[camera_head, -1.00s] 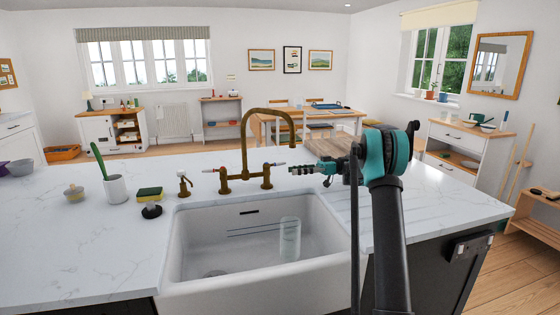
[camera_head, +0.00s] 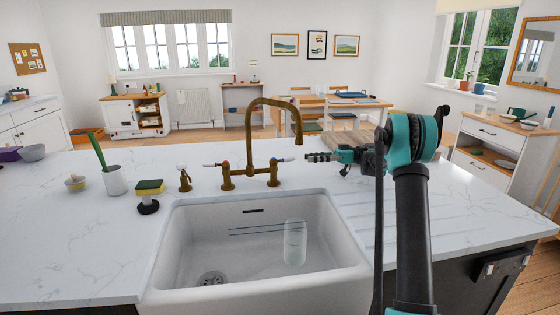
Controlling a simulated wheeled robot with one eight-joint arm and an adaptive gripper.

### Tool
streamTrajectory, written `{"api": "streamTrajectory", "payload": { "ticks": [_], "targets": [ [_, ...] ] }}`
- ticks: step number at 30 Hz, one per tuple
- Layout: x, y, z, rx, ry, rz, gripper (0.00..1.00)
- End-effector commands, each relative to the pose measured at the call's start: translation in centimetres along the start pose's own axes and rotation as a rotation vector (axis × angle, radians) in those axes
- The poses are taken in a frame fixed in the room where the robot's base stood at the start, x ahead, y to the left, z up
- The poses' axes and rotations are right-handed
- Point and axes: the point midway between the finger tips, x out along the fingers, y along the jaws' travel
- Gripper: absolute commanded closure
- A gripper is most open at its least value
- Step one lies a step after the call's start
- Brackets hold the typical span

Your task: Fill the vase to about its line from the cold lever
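The vase (camera_head: 295,243) is a clear glass cylinder standing upright in the right part of the white sink (camera_head: 180,262). I cannot make out its line or any water in it. The brass bridge tap (camera_head: 249,125) stands behind the sink, its spout end above the vase in the picture. It has a left lever (camera_head: 212,164) and a right lever (camera_head: 284,160) with pale tips; their colour marks are too small to be sure of. My gripper (camera_head: 308,157) points left, just right of the right lever's tip, with nothing visible held. Its finger opening is too small to judge.
A brass soap pump (camera_head: 184,178), a sponge (camera_head: 149,187) on a dark holder and a white cup (camera_head: 115,180) with a green brush stand left of the sink. The marble counter (camera_head: 70,240) is largely clear. A drain (camera_head: 211,278) shows in the sink floor.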

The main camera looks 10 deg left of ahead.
Motion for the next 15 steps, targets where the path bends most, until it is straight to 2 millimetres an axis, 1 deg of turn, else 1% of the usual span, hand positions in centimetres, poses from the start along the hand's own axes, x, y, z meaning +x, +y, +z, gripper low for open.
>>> {"api": "streamTrajectory", "payload": {
  "ticks": [1, 3, 15],
  "targets": [
    [1.2, -0.1, 0.0, 0.000, 0.000, -0.002, 0.63],
    [2.6, -0.1, 0.0, 0.000, -0.001, -0.003, 0.63],
    [10.3, 0.0, 0.0, 0.000, 0.000, -0.002, 0.63]
  ]
}}
